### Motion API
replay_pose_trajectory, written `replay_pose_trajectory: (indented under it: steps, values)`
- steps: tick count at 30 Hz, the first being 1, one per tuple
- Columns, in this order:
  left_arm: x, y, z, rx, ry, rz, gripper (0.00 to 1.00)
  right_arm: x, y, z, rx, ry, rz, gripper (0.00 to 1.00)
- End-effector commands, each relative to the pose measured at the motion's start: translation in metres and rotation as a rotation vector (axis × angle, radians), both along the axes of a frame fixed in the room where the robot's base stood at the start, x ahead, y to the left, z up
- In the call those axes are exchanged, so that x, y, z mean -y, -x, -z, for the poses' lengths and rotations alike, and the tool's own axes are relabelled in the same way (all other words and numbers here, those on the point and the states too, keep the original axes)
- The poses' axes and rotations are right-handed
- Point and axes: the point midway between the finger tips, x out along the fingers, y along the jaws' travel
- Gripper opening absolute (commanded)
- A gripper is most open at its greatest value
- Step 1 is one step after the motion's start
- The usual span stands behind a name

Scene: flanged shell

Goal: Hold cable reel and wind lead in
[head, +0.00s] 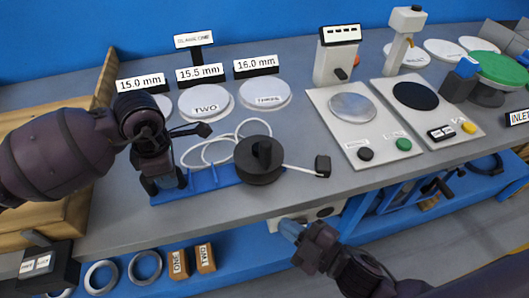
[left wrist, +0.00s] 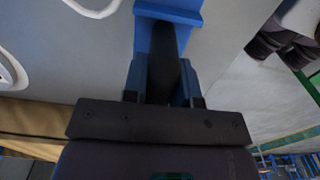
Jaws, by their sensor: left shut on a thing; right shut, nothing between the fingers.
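The cable reel has a dark drum (head: 259,168) with a raised knob on top, at the right end of a blue base (head: 213,182) on the grey bench. A white lead (head: 215,141) lies in loose loops behind the base. A dark plug (head: 322,166) lies right of the drum on a short white length. My left gripper (head: 164,186) is at the base's left end. In the left wrist view its fingers (left wrist: 164,82) are shut on a dark upright grip (left wrist: 166,55) of the blue base. My right gripper (head: 291,230) is shut and empty, in front of the bench edge, apart from the reel.
White discs (head: 207,101) and size signs (head: 200,74) stand behind the reel. Two pale instrument panels (head: 352,128) are to the right. A wooden tray (head: 75,190) is at the left. Rings (head: 146,266) and wooden blocks (head: 205,258) lie on the blue lower shelf.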

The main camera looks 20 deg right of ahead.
Motion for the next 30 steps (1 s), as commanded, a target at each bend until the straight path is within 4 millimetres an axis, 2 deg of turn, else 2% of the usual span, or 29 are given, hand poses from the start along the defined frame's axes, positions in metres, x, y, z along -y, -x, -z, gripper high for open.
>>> replay_pose_trajectory:
  steps: [3, 6, 9, 12, 16, 20, 30]
  values:
    - [0.000, 0.000, 0.001, -0.001, 0.000, 0.000, 0.00, -0.034, 0.009, -0.017, 0.199, 0.106, -0.231, 0.00]
    - [0.000, 0.000, 0.001, -0.001, 0.000, 0.000, 0.00, -0.056, 0.026, -0.024, 0.359, 0.192, -0.428, 0.00]
    - [0.000, 0.000, 0.001, -0.001, 0.000, 0.000, 0.00, -0.070, 0.048, -0.023, 0.507, 0.279, -0.630, 0.00]
    - [0.000, 0.000, 0.001, -0.001, 0.000, 0.000, 0.00, -0.073, 0.070, -0.015, 0.643, 0.366, -0.834, 0.00]
    - [0.000, 0.000, 0.001, -0.001, 0.000, 0.000, 0.00, -0.068, 0.089, -0.006, 0.800, 0.466, -1.069, 0.00]
    - [0.000, 0.000, 0.001, -0.001, -0.001, 0.000, 0.00, -0.062, 0.091, -0.007, 0.945, 0.542, -1.240, 0.00]
    - [0.000, 0.000, 0.001, -0.001, -0.001, 0.000, 0.00, -0.056, 0.059, -0.041, 1.312, 0.707, -1.529, 0.00]
